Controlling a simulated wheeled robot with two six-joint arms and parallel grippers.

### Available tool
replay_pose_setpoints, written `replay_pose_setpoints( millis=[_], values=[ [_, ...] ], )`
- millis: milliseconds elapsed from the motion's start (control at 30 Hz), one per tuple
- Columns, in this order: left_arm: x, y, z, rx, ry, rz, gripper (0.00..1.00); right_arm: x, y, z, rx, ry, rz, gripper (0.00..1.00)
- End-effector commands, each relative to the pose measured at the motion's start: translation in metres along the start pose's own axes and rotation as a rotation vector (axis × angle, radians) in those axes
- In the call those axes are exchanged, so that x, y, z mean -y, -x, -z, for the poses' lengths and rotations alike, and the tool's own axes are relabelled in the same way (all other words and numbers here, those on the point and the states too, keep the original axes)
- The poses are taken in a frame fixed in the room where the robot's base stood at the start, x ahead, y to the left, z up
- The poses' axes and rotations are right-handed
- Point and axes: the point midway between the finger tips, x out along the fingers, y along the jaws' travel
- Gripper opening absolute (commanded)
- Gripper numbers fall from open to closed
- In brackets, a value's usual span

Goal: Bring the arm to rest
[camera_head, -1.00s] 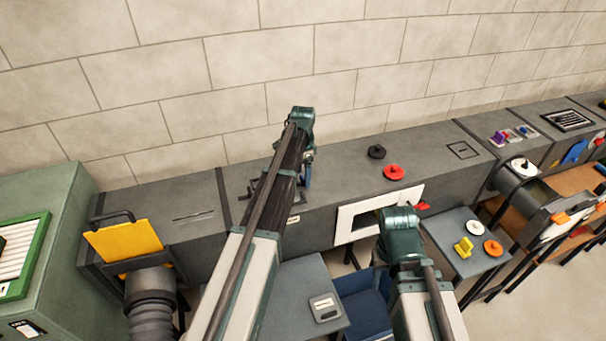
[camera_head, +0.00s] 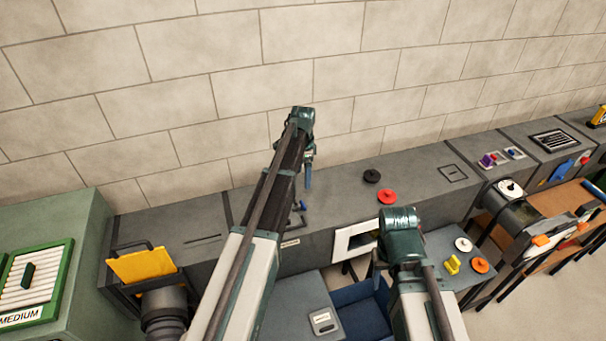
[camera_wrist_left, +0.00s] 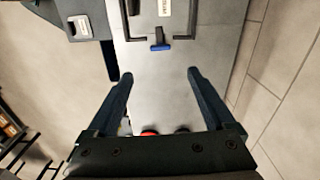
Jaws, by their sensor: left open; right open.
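My left arm reaches up the middle of the head view, with its gripper (camera_head: 308,178) pointing down above the grey duct (camera_head: 340,190). In the left wrist view the two dark fingers (camera_wrist_left: 158,85) are spread apart with nothing between them. A blue-handled piece (camera_wrist_left: 160,46) at a black square frame lies beyond the fingertips, apart from them. My right arm rises at the lower right of the head view. Its bent upper joint shows, but its gripper is hidden.
A black knob (camera_head: 372,176) and a red knob (camera_head: 387,196) sit on the duct top. A yellow plate (camera_head: 142,265) stands at the left, near a green cabinet (camera_head: 85,235). A side table (camera_head: 440,245) holds white, orange and yellow parts. The block wall is behind.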

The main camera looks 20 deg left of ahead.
Motion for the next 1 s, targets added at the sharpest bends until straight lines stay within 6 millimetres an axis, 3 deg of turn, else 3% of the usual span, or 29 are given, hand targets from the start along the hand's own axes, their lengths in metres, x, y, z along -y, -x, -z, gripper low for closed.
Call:
replay_pose_setpoints(
  millis=[533,633,767,1000],
  values=[
    [-0.001,0.004,0.0,0.0,0.0,0.0,0.88,0.0,0.004,0.0,0.0,0.001,0.0,0.5],
    [-0.013,-0.003,0.002,0.003,0.009,0.0,0.88,0.0,-0.003,0.0,0.0,0.001,0.0,0.5],
    [-0.057,-0.026,0.007,0.013,0.056,0.001,0.88,0.002,-0.026,0.002,0.0,0.002,0.0,0.5],
    [-0.171,-0.078,0.008,0.043,0.21,0.014,0.88,0.007,-0.078,0.005,-0.001,0.004,-0.001,0.5]
  ],
)
